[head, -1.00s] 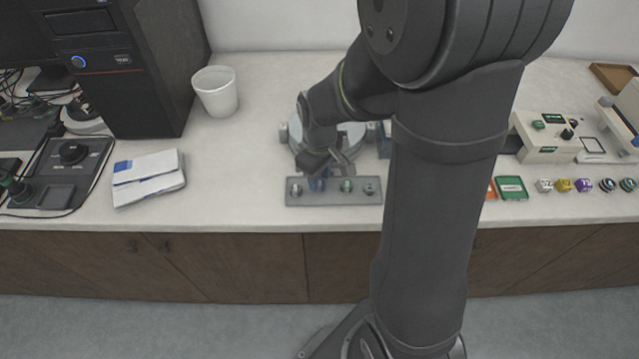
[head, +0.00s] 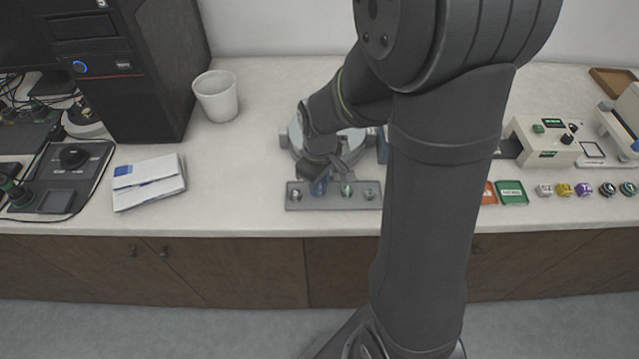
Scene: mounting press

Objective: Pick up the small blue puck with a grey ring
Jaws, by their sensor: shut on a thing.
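The small blue puck (head: 319,188) is at a grey plate (head: 332,205) near the front edge of the counter, second from the left in its row. My gripper (head: 323,176) is directly above the puck, pointing down, and is shut on it. The gripper and wrist hide the puck's upper part, and its grey ring cannot be made out. Whether the puck still rests in the plate or is slightly lifted cannot be told at this size.
A green-topped piece (head: 347,190) and a grey piece (head: 370,193) stand right of the puck; another grey piece (head: 296,193) stands left. A round metal device (head: 294,136) sits behind. A white cup (head: 217,97) and papers (head: 149,182) are left, with clear counter between.

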